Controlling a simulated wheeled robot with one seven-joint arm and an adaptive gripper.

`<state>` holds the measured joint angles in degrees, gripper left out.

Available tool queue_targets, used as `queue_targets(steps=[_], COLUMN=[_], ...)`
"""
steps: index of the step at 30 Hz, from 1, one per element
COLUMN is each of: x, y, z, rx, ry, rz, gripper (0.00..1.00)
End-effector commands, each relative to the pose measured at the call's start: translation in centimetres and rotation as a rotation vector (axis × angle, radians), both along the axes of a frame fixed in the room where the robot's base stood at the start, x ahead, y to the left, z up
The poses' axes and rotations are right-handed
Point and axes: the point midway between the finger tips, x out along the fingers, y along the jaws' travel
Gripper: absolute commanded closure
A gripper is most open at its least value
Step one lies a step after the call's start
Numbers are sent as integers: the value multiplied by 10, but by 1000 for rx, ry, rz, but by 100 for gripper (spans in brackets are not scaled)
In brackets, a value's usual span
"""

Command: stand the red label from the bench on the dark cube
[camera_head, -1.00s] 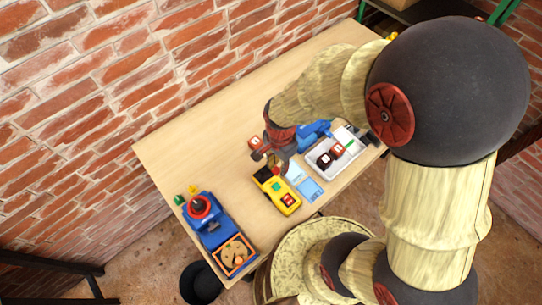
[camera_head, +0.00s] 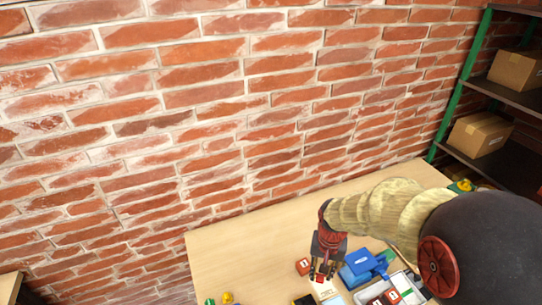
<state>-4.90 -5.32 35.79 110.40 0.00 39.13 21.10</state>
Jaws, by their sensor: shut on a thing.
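My gripper (camera_head: 321,271) points down over the bench, right of the red cube. It is shut on a small red piece, the red label (camera_head: 319,279), which shows at its fingertips. The dark cube (camera_head: 375,301) is in the white tray at the lower right, cut by the picture's bottom edge. A red block (camera_head: 393,296) with a pale mark sits beside it in the tray. My gripper is left of the tray, apart from the dark cube. The fingers are small here, and the label's exact tilt cannot be told.
A red cube (camera_head: 303,266) stands on the bench (camera_head: 235,250) close left of my gripper. A blue object (camera_head: 362,265) lies between gripper and tray. A brick wall (camera_head: 220,120) rises behind. Shelves with cardboard boxes (camera_head: 480,134) stand right. The bench's left part is mostly clear.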

Motion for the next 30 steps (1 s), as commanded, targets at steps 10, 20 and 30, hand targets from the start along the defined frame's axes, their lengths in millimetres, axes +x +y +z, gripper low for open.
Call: queue_targets(steps=[10, 20, 30], x=[79, 92, 91], y=[-16, -34, -36], z=[-37, -86, -89], rx=[1, 0, 0], ry=[2, 1, 0], rz=[319, 288, 283], gripper=[87, 87, 87])
